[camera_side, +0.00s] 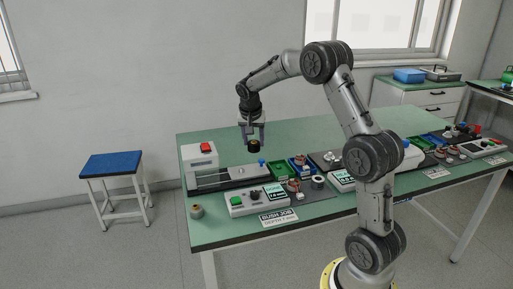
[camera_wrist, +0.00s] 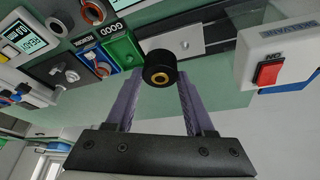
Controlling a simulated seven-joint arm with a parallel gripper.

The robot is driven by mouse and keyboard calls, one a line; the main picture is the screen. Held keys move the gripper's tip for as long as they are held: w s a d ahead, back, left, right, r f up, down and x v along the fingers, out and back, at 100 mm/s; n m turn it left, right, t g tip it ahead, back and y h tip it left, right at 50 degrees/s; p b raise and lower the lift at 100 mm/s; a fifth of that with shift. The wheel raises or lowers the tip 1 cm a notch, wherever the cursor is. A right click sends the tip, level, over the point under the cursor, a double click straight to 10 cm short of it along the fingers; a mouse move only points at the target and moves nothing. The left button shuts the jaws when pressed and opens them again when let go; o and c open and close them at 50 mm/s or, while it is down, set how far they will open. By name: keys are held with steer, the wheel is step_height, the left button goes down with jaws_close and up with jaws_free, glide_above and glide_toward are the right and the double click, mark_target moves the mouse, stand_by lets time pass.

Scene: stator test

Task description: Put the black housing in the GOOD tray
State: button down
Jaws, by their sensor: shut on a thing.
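The black housing (camera_wrist: 160,68) is a short black cylinder with a brass-coloured ring in its centre. My gripper (camera_wrist: 157,84) is shut on it, with a finger on either side. In the side view the housing (camera_side: 254,147) hangs from my gripper (camera_side: 252,135) above the bench, close to the left of the trays. The green GOOD tray (camera_wrist: 123,48) lies just left of the housing in the wrist view, with its label beside it. In the side view this tray (camera_side: 277,170) is right of and below the housing.
A blue tray (camera_side: 301,166) holding parts adjoins the green one. A white press-like unit with a red switch (camera_side: 205,148) stands at left, with a grey plate (camera_side: 244,173) beside it. A display box (camera_side: 258,198) stands in front. The bench behind is clear.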

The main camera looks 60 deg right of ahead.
steer(key=d+f, duration=0.4)
steer(key=d, duration=0.6)
steer(key=m, duration=0.2)
glide_above(279, 166)
steer(key=shift+g, duration=0.3)
steer(key=shift+w+f, duration=0.1)
steer(key=shift+f, duration=4.15)
steer(key=shift+f, duration=0.8)
steer(key=shift+f, duration=0.25)
steer(key=shift+f, duration=0.35)
steer(key=shift+c, duration=0.9)
jaws_free()
